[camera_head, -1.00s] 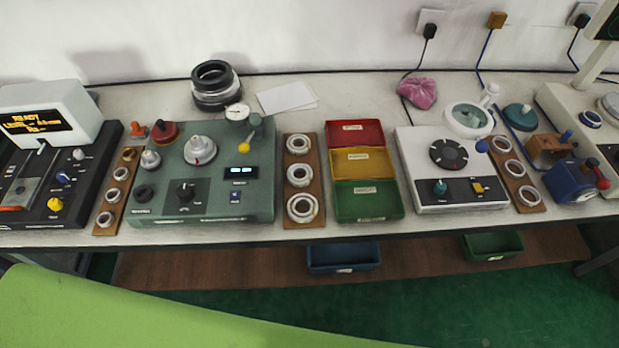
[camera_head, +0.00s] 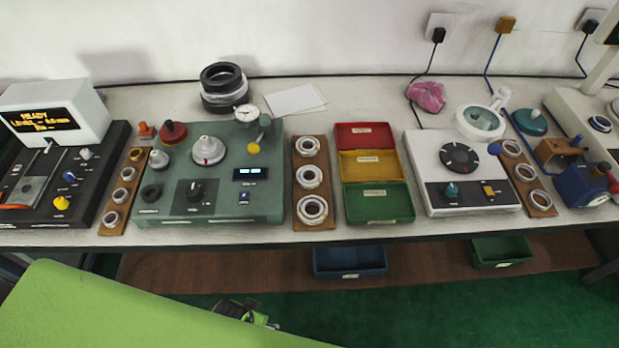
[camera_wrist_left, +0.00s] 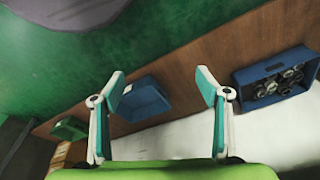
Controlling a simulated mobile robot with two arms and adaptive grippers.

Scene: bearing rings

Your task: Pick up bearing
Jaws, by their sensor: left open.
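Metal bearing rings lie on three brown wooden racks on the bench in the head view. The middle rack (camera_head: 326,217) holds three rings: front (camera_head: 302,212), centre (camera_head: 300,178) and back (camera_head: 300,147). The left rack (camera_head: 107,229) and right rack (camera_head: 548,211) also hold rings. My left gripper (camera_wrist_left: 161,90) is open and empty in the wrist view, its teal-padded fingers wide apart, with the floor, lower shelf and bins behind. No bench bearing is between its fingers. In the head view, a black-and-green part shows below the bench, probably of this gripper. My right gripper is not visible.
Red (camera_head: 364,128), yellow (camera_head: 343,165) and green (camera_head: 378,217) trays stand right of the middle rack. A green-grey machine (camera_head: 265,205) stands left of it. Blue (camera_head: 350,274) and green bins (camera_head: 500,262) sit on the lower shelf. A blue crate (camera_wrist_left: 238,82) holds dark round parts.

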